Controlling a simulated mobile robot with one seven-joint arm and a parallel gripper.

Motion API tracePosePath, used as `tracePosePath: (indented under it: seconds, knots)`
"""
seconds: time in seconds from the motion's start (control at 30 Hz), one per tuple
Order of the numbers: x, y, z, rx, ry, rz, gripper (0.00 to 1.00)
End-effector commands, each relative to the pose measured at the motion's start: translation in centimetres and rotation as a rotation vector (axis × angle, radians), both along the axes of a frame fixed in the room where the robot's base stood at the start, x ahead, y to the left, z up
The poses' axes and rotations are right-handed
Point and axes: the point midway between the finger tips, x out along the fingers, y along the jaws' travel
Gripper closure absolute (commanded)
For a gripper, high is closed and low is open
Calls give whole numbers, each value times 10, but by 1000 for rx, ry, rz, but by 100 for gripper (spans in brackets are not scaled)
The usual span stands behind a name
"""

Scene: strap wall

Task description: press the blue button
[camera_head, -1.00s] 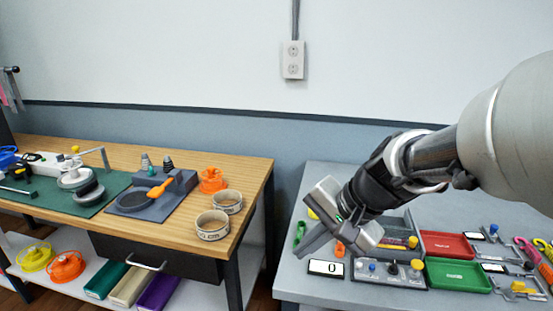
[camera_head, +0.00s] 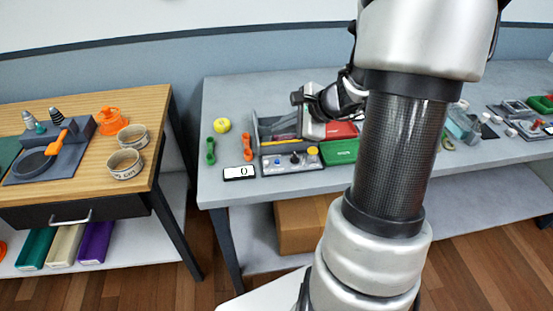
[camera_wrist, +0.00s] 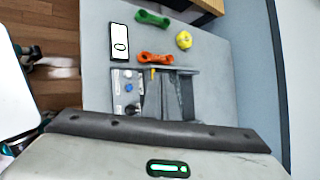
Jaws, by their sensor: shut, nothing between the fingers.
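A grey control panel (camera_head: 290,168) sits at the front of the grey table, with a small blue button (camera_head: 277,161) near its left end. Beside the button are a dark knob and a larger yellow button (camera_head: 313,150). In the wrist view the blue button (camera_wrist: 129,87) shows uncovered on the panel, between a pale spot and the dark knob. My gripper (camera_head: 309,122) is shut and empty, above the grey compartment tray behind the panel and apart from the button. Its fingertips are hard to make out against the tray. Its body fills the bottom of the wrist view.
A display reading 0 (camera_head: 239,172) lies left of the panel. Green (camera_head: 210,150) and orange (camera_head: 247,146) handled pieces and a yellow round object (camera_head: 222,125) lie behind it. A green tray (camera_head: 340,151) and a red tray (camera_head: 342,130) stand to the right. My arm hides part of the table.

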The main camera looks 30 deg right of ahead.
Motion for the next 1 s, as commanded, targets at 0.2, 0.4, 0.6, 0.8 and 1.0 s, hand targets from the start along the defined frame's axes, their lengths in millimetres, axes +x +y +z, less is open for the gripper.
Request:
tracePosePath:
  seconds: [0.2,0.4,0.6,0.8,1.0]
  knots:
    - [0,0,-8,-1,1,1,100]
    - [0,0,-29,-1,1,2,100]
    - [0,0,-59,-1,0,2,100]
    - [0,1,-83,-2,0,3,100]
    - [0,0,-89,-2,0,3,100]
